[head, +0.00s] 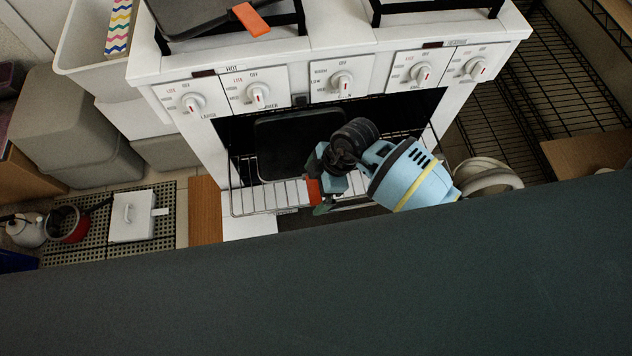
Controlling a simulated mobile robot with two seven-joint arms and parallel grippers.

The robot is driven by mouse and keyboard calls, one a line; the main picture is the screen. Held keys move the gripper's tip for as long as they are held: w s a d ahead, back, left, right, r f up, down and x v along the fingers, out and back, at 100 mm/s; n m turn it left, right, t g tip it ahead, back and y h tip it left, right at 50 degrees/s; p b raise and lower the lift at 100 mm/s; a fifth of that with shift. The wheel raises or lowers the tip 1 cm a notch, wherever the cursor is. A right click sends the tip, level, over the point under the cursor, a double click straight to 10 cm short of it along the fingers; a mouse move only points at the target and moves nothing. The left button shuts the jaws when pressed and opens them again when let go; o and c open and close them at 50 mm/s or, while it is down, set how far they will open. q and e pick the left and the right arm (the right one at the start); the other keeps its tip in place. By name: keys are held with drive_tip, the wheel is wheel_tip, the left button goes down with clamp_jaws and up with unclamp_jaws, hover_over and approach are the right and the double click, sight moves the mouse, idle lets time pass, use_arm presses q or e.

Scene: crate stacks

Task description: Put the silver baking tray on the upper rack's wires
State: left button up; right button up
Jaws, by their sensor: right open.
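The white stove's oven (209,160) is open below its row of knobs. A wire rack (262,199) sticks out at the front of the opening. A flat tray with a raised rim (285,145) lies farther in, apparently on this rack. It looks nearly black in the shade rather than silver. My right gripper (322,192) is at the rack's front edge, to the right of the bare wires and in front of the tray. It is open, with an orange part showing, and it holds nothing visible. My right arm hides the right part of the opening. My left gripper is out of view.
A pan with an orange-tipped handle (250,18) sits on the stovetop. A white bin (85,62) and grey bins (70,130) stand at left. A kettle (25,231) and red pot (68,226) are lower left. Black wire shelving (560,80) is at right. A dark surface fills the foreground.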

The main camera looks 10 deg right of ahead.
drive_tip(key=p+v, duration=0.2)
drive_tip(key=v, duration=1)
